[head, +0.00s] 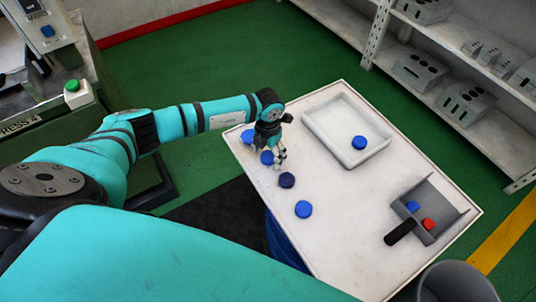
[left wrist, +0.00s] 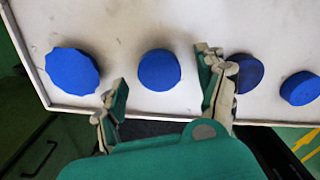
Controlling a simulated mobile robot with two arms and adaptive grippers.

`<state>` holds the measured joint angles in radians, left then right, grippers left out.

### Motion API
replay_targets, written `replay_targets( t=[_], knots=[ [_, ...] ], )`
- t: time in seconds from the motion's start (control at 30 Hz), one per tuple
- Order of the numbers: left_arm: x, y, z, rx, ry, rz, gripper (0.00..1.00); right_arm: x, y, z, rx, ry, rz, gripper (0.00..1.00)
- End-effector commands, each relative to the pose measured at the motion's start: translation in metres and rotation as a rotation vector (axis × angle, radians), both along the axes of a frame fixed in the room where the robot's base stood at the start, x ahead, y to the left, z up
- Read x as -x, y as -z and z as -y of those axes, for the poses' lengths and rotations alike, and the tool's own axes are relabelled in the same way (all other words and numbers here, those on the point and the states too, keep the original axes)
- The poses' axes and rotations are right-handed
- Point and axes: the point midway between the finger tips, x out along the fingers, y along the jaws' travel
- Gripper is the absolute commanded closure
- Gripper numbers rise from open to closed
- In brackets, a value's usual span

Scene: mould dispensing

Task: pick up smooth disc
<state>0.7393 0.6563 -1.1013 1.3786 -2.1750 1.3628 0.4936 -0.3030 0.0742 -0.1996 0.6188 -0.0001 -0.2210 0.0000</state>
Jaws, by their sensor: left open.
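Several blue discs stand in a row along the near left side of the white table (head: 333,235). A round, smooth-looking disc (head: 266,158) is second from the far end; in the left wrist view this disc (left wrist: 159,70) lies between and beyond my fingers. The far-end disc (head: 248,136) has a faceted edge in the left wrist view (left wrist: 72,70). A darker disc (head: 287,180) is partly behind my right-hand finger in the wrist view (left wrist: 249,73). Another blue disc (head: 303,209) is nearest. My left gripper (head: 279,160) is open and empty above the row; its fingers (left wrist: 161,76) are apart.
A white tray (head: 312,118) holds a blue disc (head: 359,142). A grey scoop-like bin (head: 437,194) with a black handle holds a blue and a red piece. Shelves (head: 440,50) stand at the right, a press (head: 40,90) at the left.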

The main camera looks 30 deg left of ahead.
Motion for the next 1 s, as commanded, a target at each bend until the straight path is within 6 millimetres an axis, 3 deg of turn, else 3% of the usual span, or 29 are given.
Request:
replay_targets(
  t=[0.33,0.77,1.0],
  knots=[
    [-0.0001,0.0088,0.0002,0.0,0.0,0.001,0.28,-0.004,-0.0011,0.0008,0.001,-0.001,0.006,0.6],
    [-0.0002,0.0084,0.0001,0.0,0.0,0.001,0.84,-0.0041,-0.0012,0.0058,0.007,-0.003,0.007,0.6],
    [-0.0003,0.008,0.0001,0.0,0.0,0.002,0.86,-0.0041,-0.0011,0.0058,0.007,-0.003,0.007,0.6]
  ],
)
